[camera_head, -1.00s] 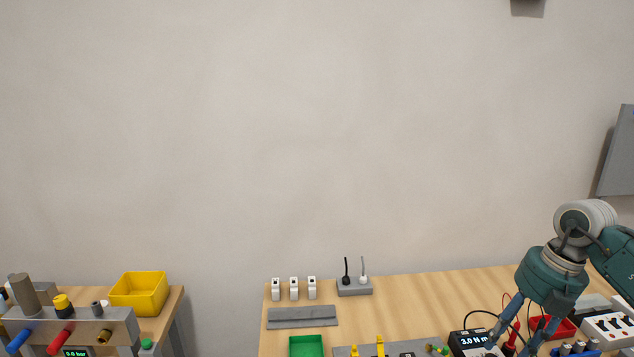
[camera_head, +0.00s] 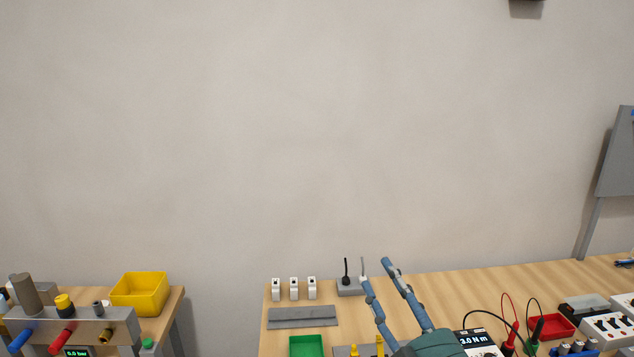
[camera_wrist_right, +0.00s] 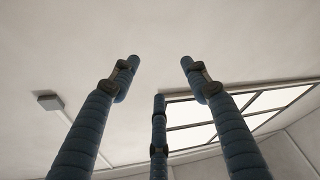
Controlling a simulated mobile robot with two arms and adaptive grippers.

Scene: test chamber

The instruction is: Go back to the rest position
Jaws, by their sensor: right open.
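My right gripper (camera_head: 374,272) shows low in the head view, in front of the right-hand workbench (camera_head: 440,290). Its blue fingers point up and stand apart, with nothing between them. In the right wrist view my right gripper (camera_wrist_right: 157,80) is also open and empty, with its fingers against the ceiling. The fingers hide part of the bench and partly overlap the grey block (camera_head: 347,289) with the black and white plugs. My left gripper is in neither view.
The bench carries white modules (camera_head: 294,288), a grey rail (camera_head: 302,317), a green bin (camera_head: 306,346), a meter (camera_head: 478,342) with leads and a red tray (camera_head: 559,326). A yellow bin (camera_head: 139,293) stands on the left bench. A gap separates the benches.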

